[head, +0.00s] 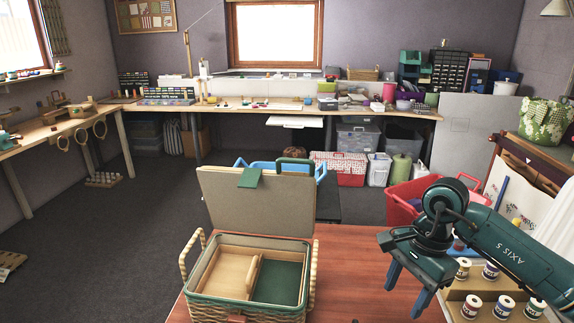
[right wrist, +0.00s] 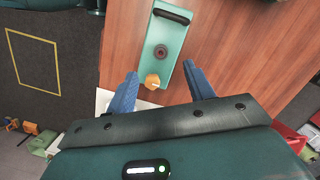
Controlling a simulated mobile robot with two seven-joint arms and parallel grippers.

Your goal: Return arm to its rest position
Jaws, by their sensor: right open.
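My right arm comes in from the right in the head view, over the right side of the red-brown table. Its gripper (head: 405,296) points down with its two blue fingers apart. In the right wrist view the same gripper (right wrist: 161,76) is open. A teal flat piece (right wrist: 172,55) with a black handle and a small orange-yellow knob (right wrist: 152,82) shows beyond and between the fingers, which appear empty. My left gripper is not in view. What lies directly under the right gripper in the head view is partly hidden by the arm.
An open wicker sewing basket (head: 236,307) stands on the table (head: 345,262), its lid (head: 262,205) raised. Several thread spools (head: 472,306) stand on a wooden rack at the right, close to my arm. A red bin (head: 400,205) is behind the arm. Table between basket and gripper is clear.

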